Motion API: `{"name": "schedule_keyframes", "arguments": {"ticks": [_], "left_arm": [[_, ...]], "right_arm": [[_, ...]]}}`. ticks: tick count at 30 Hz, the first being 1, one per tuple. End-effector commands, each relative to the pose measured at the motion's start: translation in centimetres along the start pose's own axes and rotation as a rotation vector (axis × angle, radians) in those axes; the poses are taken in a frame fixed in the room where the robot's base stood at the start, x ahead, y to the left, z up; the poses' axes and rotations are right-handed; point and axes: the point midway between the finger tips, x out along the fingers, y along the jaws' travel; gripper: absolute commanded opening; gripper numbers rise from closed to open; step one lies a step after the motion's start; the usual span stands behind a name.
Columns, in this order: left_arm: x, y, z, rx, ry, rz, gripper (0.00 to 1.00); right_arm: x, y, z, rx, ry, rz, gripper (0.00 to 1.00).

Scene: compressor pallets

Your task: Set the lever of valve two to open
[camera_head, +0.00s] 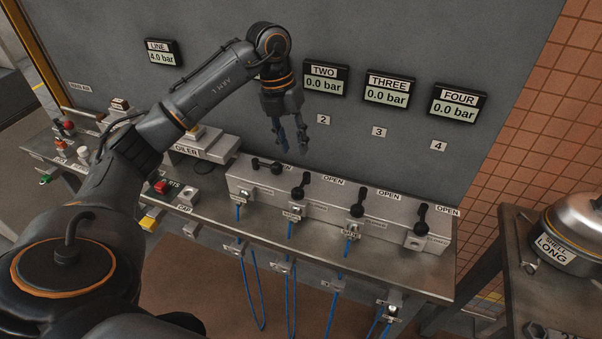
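Valve two (298,193) is the second from the left in the grey valve block (328,207). Its black lever stands roughly upright, leaning slightly right at the top, with an OPEN label up to its right and a small label below, too small to read surely. My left gripper (293,149) hangs above and behind the block, near valve two, fingers pointing down, apart and empty. It does not appear to touch any lever. The gauge marked TWO (324,78) reads 0.0 bar. My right gripper is not in view.
Valve one's lever (266,165) lies nearly sideways; the levers of valves three (358,203) and four (421,217) stand upright. The LINE gauge (160,53) reads 4.0 bar. Blue cords hang in front. A side table (515,262) holds a metal shell at right.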

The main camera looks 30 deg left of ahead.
Motion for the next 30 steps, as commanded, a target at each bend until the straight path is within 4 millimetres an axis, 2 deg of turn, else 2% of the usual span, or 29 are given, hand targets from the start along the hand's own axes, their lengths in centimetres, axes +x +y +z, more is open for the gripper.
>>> {"name": "schedule_keyframes", "arguments": {"ticks": [6, 13, 19, 27, 30], "left_arm": [[4.8, -0.1, -0.2, 0.002, 0.006, -0.001, 0.33], [8.5, -0.1, -0.1, 0.002, 0.002, -0.003, 0.33], [9.8, -0.1, 0.0, 0.003, 0.0, -0.002, 0.33], [9.9, -0.1, 0.0, 0.003, 0.0, -0.002, 0.33], [9.9, -0.1, 0.0, 0.003, -0.001, -0.002, 0.12]], "right_arm": [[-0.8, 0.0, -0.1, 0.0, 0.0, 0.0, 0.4], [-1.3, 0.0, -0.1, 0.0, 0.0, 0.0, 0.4], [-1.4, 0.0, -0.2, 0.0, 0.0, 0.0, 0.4], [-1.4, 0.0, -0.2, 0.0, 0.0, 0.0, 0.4], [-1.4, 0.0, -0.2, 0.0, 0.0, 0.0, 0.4]]}}
